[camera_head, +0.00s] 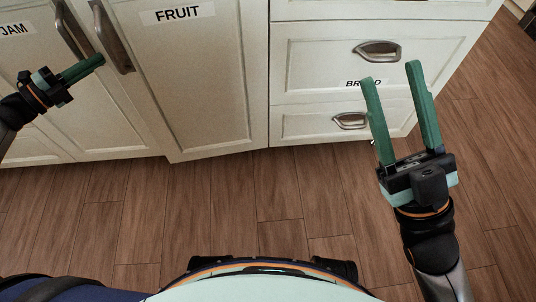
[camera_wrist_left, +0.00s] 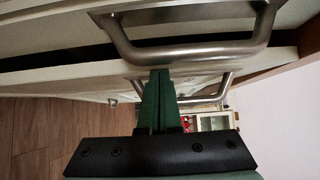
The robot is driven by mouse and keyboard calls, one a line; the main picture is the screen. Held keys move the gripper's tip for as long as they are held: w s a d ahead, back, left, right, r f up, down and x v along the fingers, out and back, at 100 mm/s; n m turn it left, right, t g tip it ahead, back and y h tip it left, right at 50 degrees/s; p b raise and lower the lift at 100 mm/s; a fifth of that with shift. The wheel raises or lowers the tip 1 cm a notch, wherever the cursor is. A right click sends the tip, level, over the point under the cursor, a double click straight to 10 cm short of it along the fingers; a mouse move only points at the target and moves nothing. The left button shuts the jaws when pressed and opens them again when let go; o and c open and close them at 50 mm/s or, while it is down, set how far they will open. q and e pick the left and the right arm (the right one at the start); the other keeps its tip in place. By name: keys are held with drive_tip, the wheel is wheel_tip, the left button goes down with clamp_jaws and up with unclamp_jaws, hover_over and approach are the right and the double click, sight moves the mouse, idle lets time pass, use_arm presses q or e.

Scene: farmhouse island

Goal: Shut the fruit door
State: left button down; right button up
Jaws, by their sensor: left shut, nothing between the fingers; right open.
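The white fruit door (camera_head: 205,85) carries a FRUIT label and a metal handle (camera_head: 113,38) near its left edge. Its bottom edge slants outward to the left, so it stands slightly ajar. My right gripper (camera_head: 391,76) is open and empty, in front of the drawers.
The jam door (camera_head: 105,125) with its own handle (camera_head: 73,30) adjoins on the left. Drawers (camera_head: 325,70) with metal pulls, one labelled BREAD and partly hidden by my right finger, stand to the right. The wooden floor (camera_head: 240,205) in front is clear.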

use_arm(q)
drive_tip(key=shift+w+a, duration=0.2)
drive_tip(key=shift+w, duration=0.45)
drive_tip(key=shift+s, duration=0.1)
